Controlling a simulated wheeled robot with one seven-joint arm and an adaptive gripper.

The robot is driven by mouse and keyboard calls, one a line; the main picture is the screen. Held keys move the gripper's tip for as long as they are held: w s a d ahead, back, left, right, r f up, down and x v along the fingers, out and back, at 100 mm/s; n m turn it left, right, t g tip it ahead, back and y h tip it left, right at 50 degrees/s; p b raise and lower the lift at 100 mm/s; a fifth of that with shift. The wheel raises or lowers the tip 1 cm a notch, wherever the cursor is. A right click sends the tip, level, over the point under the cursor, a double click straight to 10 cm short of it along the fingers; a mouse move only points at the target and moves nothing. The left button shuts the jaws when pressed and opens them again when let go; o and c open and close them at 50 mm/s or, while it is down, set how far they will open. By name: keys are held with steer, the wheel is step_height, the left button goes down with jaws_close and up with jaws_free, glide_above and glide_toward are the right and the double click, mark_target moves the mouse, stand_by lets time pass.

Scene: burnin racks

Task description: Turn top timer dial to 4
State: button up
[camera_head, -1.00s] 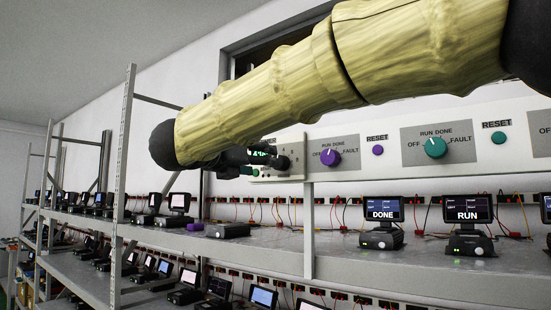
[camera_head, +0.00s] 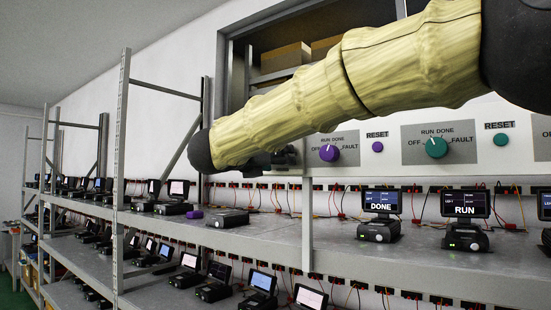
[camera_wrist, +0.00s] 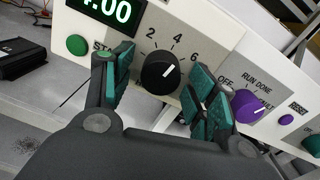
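The timer dial (camera_wrist: 160,73) is a round black knob with a white pointer mark, on a pale panel (camera_wrist: 215,36) in the wrist view. Marks 2, 4 and 6 run around its upper right side. Its pointer leans up and right, roughly towards 6. A green-lit display (camera_wrist: 108,10) above left shows digits ending in 00; its top is cut off. My gripper (camera_wrist: 160,72) is open, with green-padded fingers on the dial's left and right. Gaps seem to show between pads and dial. In the head view my arm hides most of the gripper and dial.
A purple RUN/DONE/FAULT knob (camera_wrist: 248,107) sits close right of my right finger; a green button (camera_wrist: 77,45) is left. The panel continues right with a teal knob (camera_head: 436,147). Below, a shelf (camera_head: 270,240) carries small devices with screens and loose wires.

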steer(key=c, duration=0.9)
steer(key=n+b, duration=0.2)
steer(key=b, duration=0.1)
steer(key=shift+c, duration=0.2)
steer(key=o, duration=1)
steer(key=shift+o, duration=0.2)
steer(key=shift+s, duration=0.1)
